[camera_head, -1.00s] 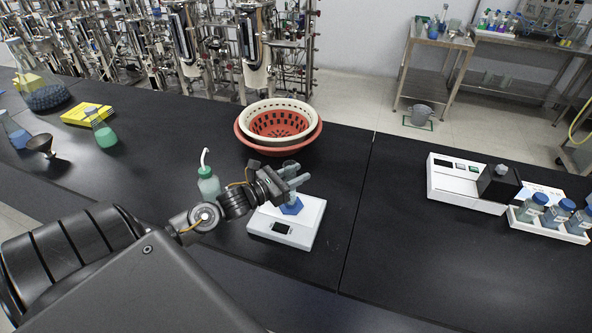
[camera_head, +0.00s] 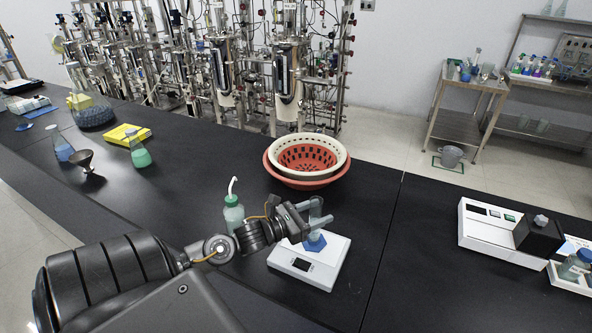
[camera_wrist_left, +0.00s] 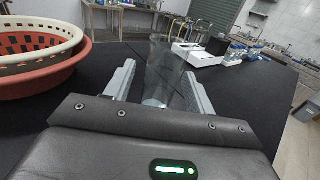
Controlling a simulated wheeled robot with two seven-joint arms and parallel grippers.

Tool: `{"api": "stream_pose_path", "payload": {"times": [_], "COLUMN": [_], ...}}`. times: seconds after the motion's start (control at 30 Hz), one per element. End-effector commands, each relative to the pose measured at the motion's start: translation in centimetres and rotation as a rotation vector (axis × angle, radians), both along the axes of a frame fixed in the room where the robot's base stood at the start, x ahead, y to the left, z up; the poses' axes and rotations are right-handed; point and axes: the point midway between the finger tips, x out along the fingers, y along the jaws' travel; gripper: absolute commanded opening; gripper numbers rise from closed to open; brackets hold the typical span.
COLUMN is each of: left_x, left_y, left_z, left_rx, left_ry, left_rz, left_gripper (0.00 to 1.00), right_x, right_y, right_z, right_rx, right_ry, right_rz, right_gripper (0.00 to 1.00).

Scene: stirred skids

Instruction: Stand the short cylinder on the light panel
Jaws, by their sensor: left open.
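The short cylinder (camera_head: 315,241) is clear glass with a blue six-sided base. It stands upright on the light panel (camera_head: 296,272), a white, scale-like slab with a small dark display at its front. My left gripper (camera_head: 321,213) is at the cylinder's upper part, with one finger on each side. In the left wrist view the clear cylinder (camera_wrist_left: 165,66) shows between the two grey fingers, which are spread apart. The fingers hide part of the glass in the head view. My right gripper is not in view.
A green-capped wash bottle (camera_head: 234,214) stands close to the left of my wrist. Nested red and cream baskets (camera_head: 307,160) sit behind the panel. A green flask (camera_head: 138,150) and a funnel (camera_head: 86,163) are farther left. A white instrument (camera_head: 490,234) is at right; the bench between is clear.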

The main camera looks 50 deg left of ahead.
Motion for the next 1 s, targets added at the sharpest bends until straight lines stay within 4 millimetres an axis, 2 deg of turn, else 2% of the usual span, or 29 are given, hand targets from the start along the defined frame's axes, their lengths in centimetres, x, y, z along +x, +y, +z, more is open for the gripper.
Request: {"api": "stream_pose_path", "payload": {"times": [0.03, 0.3, 0.5, 0.7, 1.0], "left_x": [-1.0, -6.1, -8.6, -9.6, -9.8], "left_y": [0.2, 1.7, 2.5, 2.9, 2.9], "left_z": [-0.5, -0.5, -0.3, 0.0, 0.0], "left_rx": [0.003, 0.001, 0.001, 0.0, 0.001], "left_ry": [0.002, 0.005, 0.002, 0.0, -0.001], "left_rz": [-0.002, -0.002, 0.0, -0.001, -0.001], "left_gripper": [0.55, 0.55, 0.55, 0.55, 0.55], "right_x": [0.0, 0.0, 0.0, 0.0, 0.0], "right_y": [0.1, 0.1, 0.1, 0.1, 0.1], "right_z": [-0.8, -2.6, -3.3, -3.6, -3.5], "right_rx": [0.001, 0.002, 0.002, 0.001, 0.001], "right_ry": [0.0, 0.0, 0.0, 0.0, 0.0], "right_rz": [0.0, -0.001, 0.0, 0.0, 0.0], "right_gripper": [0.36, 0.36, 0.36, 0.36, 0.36]}}
